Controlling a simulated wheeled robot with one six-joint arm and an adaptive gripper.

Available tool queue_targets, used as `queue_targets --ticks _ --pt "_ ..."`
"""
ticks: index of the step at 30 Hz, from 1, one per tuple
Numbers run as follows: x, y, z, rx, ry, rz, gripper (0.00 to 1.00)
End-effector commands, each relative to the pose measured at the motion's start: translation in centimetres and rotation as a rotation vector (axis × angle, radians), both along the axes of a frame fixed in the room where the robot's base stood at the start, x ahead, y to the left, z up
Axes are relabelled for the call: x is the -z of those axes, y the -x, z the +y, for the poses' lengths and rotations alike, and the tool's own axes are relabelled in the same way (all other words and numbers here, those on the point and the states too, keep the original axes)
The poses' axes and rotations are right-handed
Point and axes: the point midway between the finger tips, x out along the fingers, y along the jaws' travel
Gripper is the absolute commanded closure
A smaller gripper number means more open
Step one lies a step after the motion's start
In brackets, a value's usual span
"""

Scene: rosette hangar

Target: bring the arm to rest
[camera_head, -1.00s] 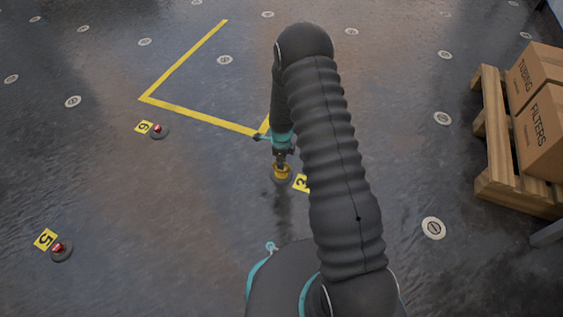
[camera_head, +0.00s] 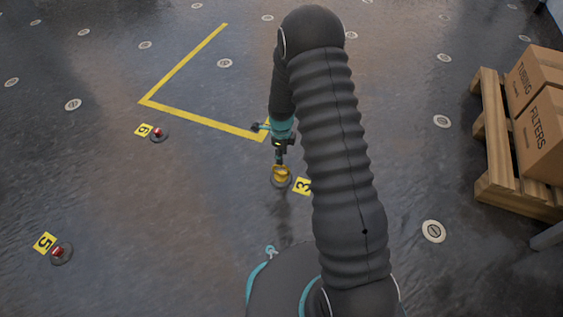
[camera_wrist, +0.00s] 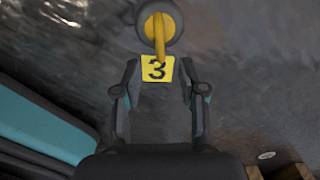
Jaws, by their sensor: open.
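My arm (camera_head: 335,140) reaches forward and bends down to my gripper (camera_head: 279,158), which hangs just above a yellow fitting (camera_head: 281,174) on a round grey floor base. In the wrist view my gripper (camera_wrist: 160,85) has its two fingers spread apart, with nothing between them. The yellow fitting, with a bar or handle, also shows in the wrist view (camera_wrist: 159,35), beyond the fingertips. The yellow tag marked 3 (camera_head: 302,186) lies beside it on the floor.
Red fittings sit by tags 6 (camera_head: 159,134) and 5 (camera_head: 61,252) at left. A wooden pallet (camera_head: 515,195) with cartons (camera_head: 540,130) stands at right. Yellow floor lines (camera_head: 200,117) lie ahead. Open floor lies between, with several flush round discs.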

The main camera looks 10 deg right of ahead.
Motion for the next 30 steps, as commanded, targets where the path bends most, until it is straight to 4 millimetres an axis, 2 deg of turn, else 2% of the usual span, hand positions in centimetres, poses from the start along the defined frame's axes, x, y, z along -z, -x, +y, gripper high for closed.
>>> queue_targets --ticks 3,9,20,23,26,30 --pt "-2.3 -0.1 0.0 0.000 0.000 -0.004 0.59" --pt "-4.5 0.0 0.0 0.000 0.000 0.000 0.59" --pt "-5.1 0.0 0.0 -0.016 0.000 0.000 0.59" --pt "-5.1 0.1 0.0 -0.092 0.000 0.004 0.59" --pt "-5.1 0.5 0.0 -0.246 -0.003 0.023 0.59" --pt "-4.5 3.1 0.0 -0.537 -0.026 0.095 0.59"
